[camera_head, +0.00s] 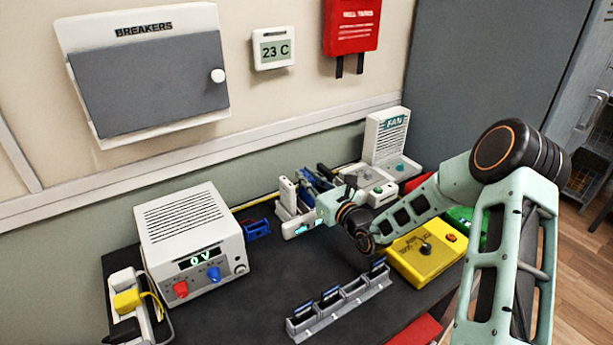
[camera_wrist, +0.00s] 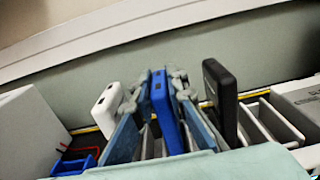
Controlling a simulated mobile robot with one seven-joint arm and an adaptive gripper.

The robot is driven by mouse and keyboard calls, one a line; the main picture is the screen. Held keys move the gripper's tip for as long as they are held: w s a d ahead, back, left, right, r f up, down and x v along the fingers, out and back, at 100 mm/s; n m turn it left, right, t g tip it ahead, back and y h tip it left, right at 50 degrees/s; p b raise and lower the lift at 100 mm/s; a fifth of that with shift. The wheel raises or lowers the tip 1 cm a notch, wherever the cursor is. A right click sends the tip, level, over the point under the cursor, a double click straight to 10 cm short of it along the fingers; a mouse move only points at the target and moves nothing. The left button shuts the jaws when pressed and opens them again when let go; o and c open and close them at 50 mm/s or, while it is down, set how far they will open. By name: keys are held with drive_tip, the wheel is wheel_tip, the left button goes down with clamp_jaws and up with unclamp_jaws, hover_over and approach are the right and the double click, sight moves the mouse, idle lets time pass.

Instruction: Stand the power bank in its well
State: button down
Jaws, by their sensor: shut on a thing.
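A blue power bank (camera_wrist: 165,112), with two small ports on its top end, stands between the two fingers of my gripper (camera_wrist: 160,82) in the wrist view. The fingers are shut on its sides. In the head view my gripper (camera_head: 309,184) is at the grey slotted rack (camera_head: 284,213) near the wall. A white power bank (camera_wrist: 107,108) stands left of the fingers and a black one (camera_wrist: 221,98) stands to the right. Empty slots of the rack (camera_wrist: 272,121) show right of the black one. The blue one's lower end is hidden, so I cannot tell whether it is seated.
A power supply (camera_head: 192,238) reading 0 V stands to the left. A grey tray (camera_head: 340,307) with several upright dark pieces lies in front. A yellow box (camera_head: 424,254) and a FAN unit (camera_head: 387,135) are to the right. Bare dark bench (camera_head: 265,290) lies between supply and tray.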

drive_tip(key=c, duration=1.8)
unclamp_jaws()
drive_tip(key=shift+c, duration=0.2)
drive_tip(key=shift+s+d, duration=0.1)
